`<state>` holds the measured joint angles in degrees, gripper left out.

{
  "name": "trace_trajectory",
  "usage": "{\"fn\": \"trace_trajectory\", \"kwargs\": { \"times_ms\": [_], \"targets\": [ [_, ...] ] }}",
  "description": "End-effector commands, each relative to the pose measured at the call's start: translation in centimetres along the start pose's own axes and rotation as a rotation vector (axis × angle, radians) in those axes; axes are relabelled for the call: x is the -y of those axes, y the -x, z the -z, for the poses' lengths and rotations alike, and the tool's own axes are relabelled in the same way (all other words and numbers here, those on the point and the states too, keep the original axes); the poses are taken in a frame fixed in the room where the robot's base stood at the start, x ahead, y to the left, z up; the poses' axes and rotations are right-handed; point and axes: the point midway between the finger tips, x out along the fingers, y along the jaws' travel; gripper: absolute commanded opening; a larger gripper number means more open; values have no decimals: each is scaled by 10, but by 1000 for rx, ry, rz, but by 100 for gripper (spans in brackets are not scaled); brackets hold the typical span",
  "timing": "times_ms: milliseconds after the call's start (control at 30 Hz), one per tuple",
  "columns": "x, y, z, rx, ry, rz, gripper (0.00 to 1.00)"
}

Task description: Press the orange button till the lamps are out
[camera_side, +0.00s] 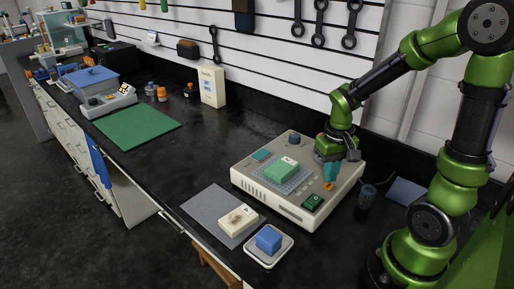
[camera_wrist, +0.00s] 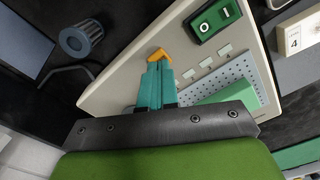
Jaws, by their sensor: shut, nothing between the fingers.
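The orange button (camera_side: 329,187) is on the top of a beige machine (camera_side: 300,215), near its right front corner. In the wrist view the orange button (camera_wrist: 159,54) shows just beyond my fingertips, partly covered by them. My gripper (camera_side: 331,176) has teal fingers that are shut, empty and pointing down at the button. In the wrist view the gripper (camera_wrist: 158,66) looks to be at the button's edge; I cannot tell whether it touches. No lit lamp can be made out in either view.
A green rocker switch (camera_wrist: 214,18) marked 0 and 1 sits near the button. A green block (camera_side: 282,169) lies on the machine's perforated plate. A dark cup (camera_side: 366,197) stands right of the machine. A blue block on a white tray (camera_side: 270,258) is in front.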

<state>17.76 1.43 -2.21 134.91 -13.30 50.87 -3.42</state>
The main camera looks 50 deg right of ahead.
Motion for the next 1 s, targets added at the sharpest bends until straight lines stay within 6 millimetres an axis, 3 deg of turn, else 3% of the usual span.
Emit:
{"fn": "trace_trajectory", "kwargs": {
  "times_ms": [600, 1000],
  "targets": [
    [0, 48, 0, -2, 0, 1, 0],
    [0, 50, 0, 0, 0, 0, 0]
  ]
}}
